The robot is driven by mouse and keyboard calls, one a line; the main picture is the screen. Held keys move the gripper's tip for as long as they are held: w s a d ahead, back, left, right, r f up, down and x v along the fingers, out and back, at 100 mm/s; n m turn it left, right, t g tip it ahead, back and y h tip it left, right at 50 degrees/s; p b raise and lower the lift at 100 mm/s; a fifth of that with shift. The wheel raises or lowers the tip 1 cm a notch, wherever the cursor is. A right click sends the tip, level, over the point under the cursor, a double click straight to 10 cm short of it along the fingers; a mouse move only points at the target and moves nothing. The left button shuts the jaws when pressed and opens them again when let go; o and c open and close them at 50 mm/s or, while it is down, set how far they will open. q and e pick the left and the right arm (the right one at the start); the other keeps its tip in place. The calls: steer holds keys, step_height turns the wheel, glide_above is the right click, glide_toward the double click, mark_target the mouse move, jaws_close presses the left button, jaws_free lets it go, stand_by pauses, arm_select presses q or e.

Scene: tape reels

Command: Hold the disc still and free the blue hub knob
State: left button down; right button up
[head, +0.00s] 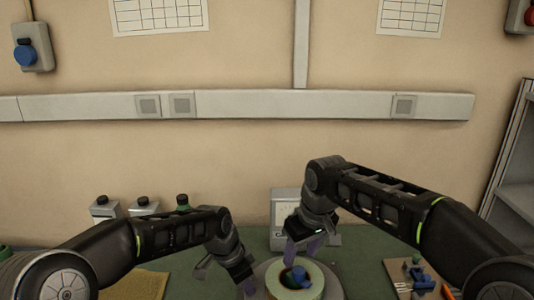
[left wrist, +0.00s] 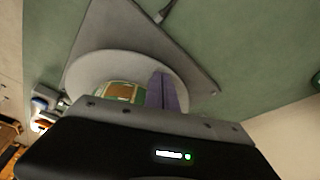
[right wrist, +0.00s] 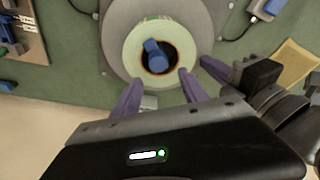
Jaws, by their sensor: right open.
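A grey disc (right wrist: 115,42) lies flat on the green bench, with a pale ring of tape (right wrist: 184,40) on it. The blue hub knob (right wrist: 157,57) stands at the ring's centre; it also shows in the head view (head: 297,277). My right gripper (right wrist: 160,92) is open and empty, its purple fingers apart on the near side of the knob and not around it. My left gripper (head: 248,287) is at the disc's left rim in the head view. Its purple fingers (left wrist: 163,92) look pressed together against the disc; the exact contact is hidden.
A grey device (head: 287,205) stands behind the disc. Several capped containers (head: 105,207) stand at the back left. A tan mat (head: 138,285) lies left, and a board with small tools (head: 412,280) lies right. Some green bench is bare between them.

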mark_target(300, 271)
steer(key=shift+s+d+x, duration=0.1)
steer(key=shift+s+x, duration=0.05)
steer(key=shift+x, duration=0.6)
steer(key=shift+s+d+x, duration=0.1)
steer(key=shift+s+x, duration=0.05)
steer(key=shift+x, duration=0.55)
steer(key=shift+s+d+x, duration=0.1)
steer(key=shift+s+x, duration=0.05)
steer(key=shift+x, duration=0.6)
steer(key=shift+f, duration=0.1)
steer(key=m+h, duration=0.1)
steer(key=m, duration=0.4)
steer(key=shift+a, duration=0.1)
steer(key=m, duration=0.2)
steer(key=m+h, duration=0.1)
steer(key=m, duration=0.2)
steer(key=shift+h, duration=0.3)
steer(key=m, duration=0.3)
steer(key=shift+m+h, duration=0.3)
steer(key=shift+m, duration=0.1)
